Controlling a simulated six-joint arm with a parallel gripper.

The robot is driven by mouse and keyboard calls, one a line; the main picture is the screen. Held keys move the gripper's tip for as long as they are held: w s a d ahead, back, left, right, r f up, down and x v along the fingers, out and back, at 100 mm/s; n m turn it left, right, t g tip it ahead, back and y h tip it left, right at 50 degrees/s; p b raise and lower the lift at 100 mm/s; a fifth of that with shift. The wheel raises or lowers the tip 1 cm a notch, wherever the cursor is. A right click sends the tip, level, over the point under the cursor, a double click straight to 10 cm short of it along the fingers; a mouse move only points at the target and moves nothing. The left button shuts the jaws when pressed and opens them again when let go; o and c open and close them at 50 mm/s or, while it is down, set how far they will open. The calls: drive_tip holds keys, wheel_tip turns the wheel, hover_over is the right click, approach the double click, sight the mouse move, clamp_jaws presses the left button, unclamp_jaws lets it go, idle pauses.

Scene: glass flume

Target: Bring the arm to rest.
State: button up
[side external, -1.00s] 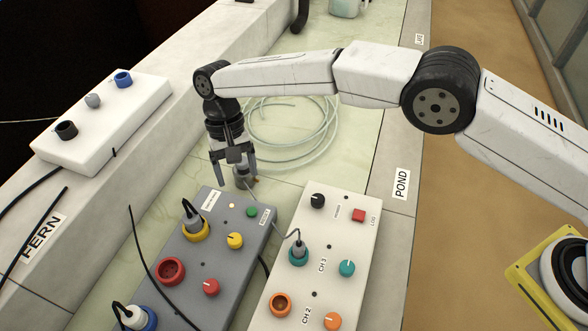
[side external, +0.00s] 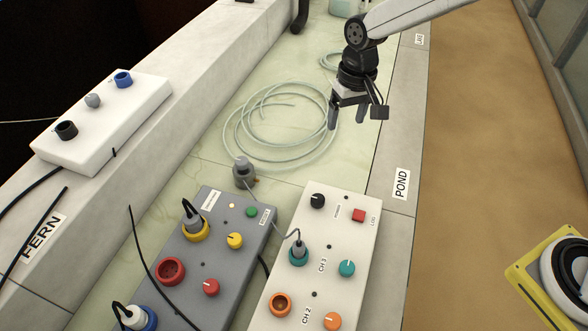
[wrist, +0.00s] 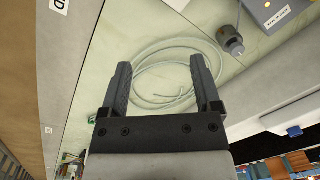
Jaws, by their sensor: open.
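My gripper (side external: 346,117) is raised above the pale green floor of the flume, near its right wall. Its fingers are apart with nothing between them, and it touches nothing. In the wrist view my gripper (wrist: 160,88) also shows open, with the coil of clear tubing (wrist: 168,75) beyond the fingers. In the side view the coil (side external: 240,140) lies on the floor to the left of and below my gripper. A grey plug-like piece (side external: 243,170) stands on the floor behind the grey box, with a thin cable running from it.
A grey control box (side external: 215,262) and a white control box (side external: 335,228) with knobs, sockets and plugged-in cables stand in front. The right wall carries a POND label (side external: 401,184). Tan ground lies beyond.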

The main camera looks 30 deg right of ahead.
drive_tip(key=s+d+t, duration=0.2)
drive_tip(key=s+d, duration=1.2)
drive_tip(key=s, duration=0.3)
drive_tip(key=shift+d+f+n+t+h, duration=0.2)
drive_tip(key=shift+f+n+t+h, duration=0.1)
drive_tip(key=shift+h, duration=0.1)
